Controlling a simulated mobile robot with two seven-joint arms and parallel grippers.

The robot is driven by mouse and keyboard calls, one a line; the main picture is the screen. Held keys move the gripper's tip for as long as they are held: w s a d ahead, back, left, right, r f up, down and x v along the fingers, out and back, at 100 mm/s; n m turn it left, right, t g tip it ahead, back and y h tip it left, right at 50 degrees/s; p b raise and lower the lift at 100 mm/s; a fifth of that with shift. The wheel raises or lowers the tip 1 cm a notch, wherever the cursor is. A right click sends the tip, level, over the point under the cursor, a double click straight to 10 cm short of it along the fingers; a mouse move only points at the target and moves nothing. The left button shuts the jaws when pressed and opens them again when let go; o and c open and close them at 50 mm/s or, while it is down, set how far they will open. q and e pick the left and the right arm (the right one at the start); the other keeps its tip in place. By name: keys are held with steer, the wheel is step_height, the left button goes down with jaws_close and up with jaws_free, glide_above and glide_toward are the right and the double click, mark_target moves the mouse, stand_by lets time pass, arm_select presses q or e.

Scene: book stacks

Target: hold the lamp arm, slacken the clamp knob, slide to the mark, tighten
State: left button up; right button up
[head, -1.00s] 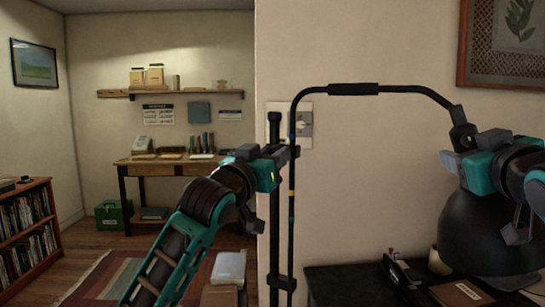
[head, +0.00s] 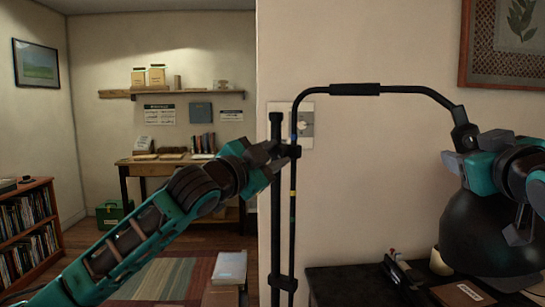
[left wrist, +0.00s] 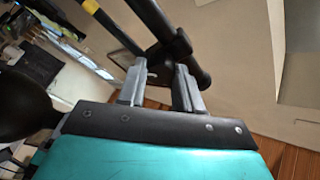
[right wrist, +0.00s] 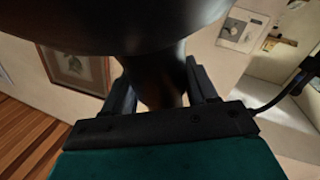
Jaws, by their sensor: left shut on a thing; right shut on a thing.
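The lamp arm (head: 415,89) is a thin black tube with a thicker sleeve. It bends down on the left into a rod beside a black post (head: 276,220). A black clamp (head: 291,151) joins the two near the top. My left gripper (head: 281,160) is shut at this clamp; its fingers (left wrist: 160,88) close on the clamp knob, mostly hidden between them. A yellow mark (head: 292,193) is on the rod below the clamp. My right gripper (head: 463,152) is shut on the lamp arm's end above the dark shade (head: 485,235); the held neck (right wrist: 155,75) shows in the right wrist view.
A lower bracket (head: 283,283) also joins post and rod. A dark desk (head: 335,285) with small items stands below the shade. A wall switch plate (head: 306,122) is behind the rod. A bookcase (head: 28,228) and workbench (head: 165,168) stand farther back left.

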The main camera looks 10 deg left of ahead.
arm_select(q)
steer(key=shift+m, duration=0.6)
arm_select(e)
steer(key=shift+r, duration=0.15)
arm_select(q)
steer(key=shift+m, duration=0.3)
steer(key=o, duration=1)
steer(key=shift+o, duration=0.2)
steer(key=shift+a, duration=0.1)
steer(key=v, duration=1.2)
steer(key=shift+w+a+r, duration=0.1)
arm_select(e)
steer(key=o, duration=1.2)
